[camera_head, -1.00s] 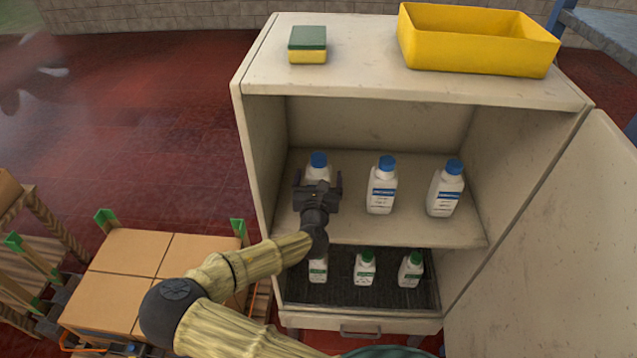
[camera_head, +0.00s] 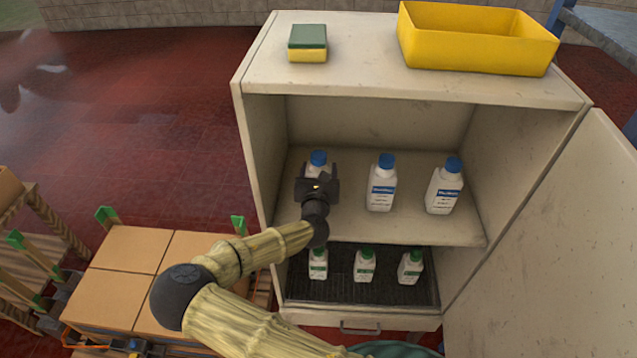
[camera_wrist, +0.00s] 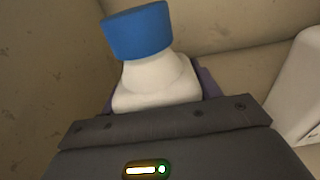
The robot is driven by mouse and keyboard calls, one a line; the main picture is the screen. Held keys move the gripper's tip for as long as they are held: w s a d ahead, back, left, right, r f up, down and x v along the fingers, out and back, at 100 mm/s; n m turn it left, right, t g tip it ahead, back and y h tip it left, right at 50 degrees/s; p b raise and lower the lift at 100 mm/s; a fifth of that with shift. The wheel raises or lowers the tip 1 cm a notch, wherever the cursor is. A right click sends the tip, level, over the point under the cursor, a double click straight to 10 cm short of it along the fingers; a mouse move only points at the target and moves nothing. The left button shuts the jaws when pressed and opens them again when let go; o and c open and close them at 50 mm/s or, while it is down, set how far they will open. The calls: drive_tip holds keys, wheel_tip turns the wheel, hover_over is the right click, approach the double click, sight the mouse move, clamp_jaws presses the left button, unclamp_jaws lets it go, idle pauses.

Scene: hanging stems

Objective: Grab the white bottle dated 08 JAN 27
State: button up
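Three white bottles with blue caps stand on the upper shelf of the cabinet: the left bottle (camera_head: 318,168), the middle bottle (camera_head: 381,187) and the right bottle (camera_head: 444,190). My gripper (camera_head: 317,186) is in front of the left bottle and hides most of its body and label. In the wrist view this bottle (camera_wrist: 155,85) shows its blue cap and shoulder, with dark finger edges close on both sides. Whether the fingers press on it cannot be told. The middle and right bottles show labels with blue bands, but no date is readable.
Three smaller white bottles with green caps (camera_head: 364,266) stand on the dark lower tray (camera_head: 335,291). A sponge (camera_head: 307,43) and a yellow bin (camera_head: 478,40) are on the cabinet top. The cabinet's left wall (camera_head: 262,160) is close to my gripper. The door (camera_head: 555,250) stands open at right.

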drive_tip(key=shift+c, duration=1.4)
drive_tip(key=shift+r, duration=0.1)
wheel_tip(320, 180, up, 10)
drive_tip(key=shift+f+b, duration=0.1)
drive_tip(key=shift+b, duration=0.25)
